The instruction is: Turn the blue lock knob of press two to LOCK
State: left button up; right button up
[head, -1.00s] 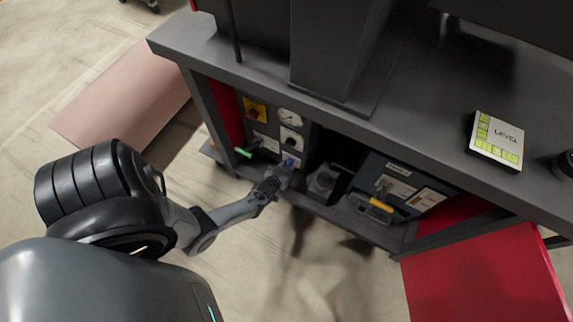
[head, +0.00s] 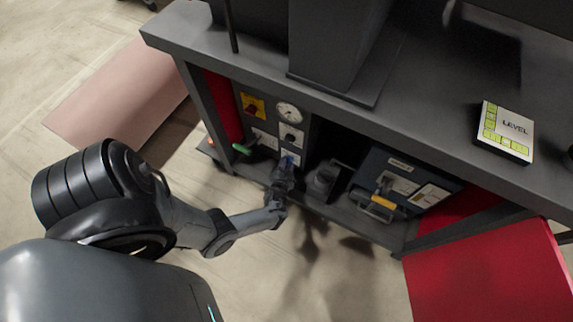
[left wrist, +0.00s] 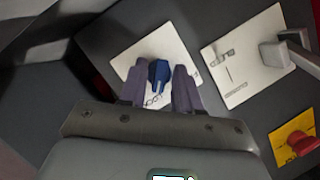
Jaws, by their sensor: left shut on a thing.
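The blue lock knob (left wrist: 158,72) sits on a white label plate (left wrist: 135,58) on a dark panel in the left wrist view. The two fingers of my left gripper (left wrist: 160,88) stand on either side of the knob, shut on it. Lettering on the plate is partly hidden by the fingers, so I cannot read the knob's setting. My right gripper is in neither view.
A blue-grey unit with a yellow handle (head: 383,204) stands to the right. An open red door (head: 485,275) is at lower right.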

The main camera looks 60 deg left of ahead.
pick_arm(q)
jog(key=shift+f+m, duration=0.1)
jog(key=shift+m, duration=0.2)
dwell(0.4)
jog(key=o, duration=0.7)
jog(key=shift+p+v, duration=2.4)
jog(key=shift+v, duration=3)
jog(key=shift+w, duration=0.1)
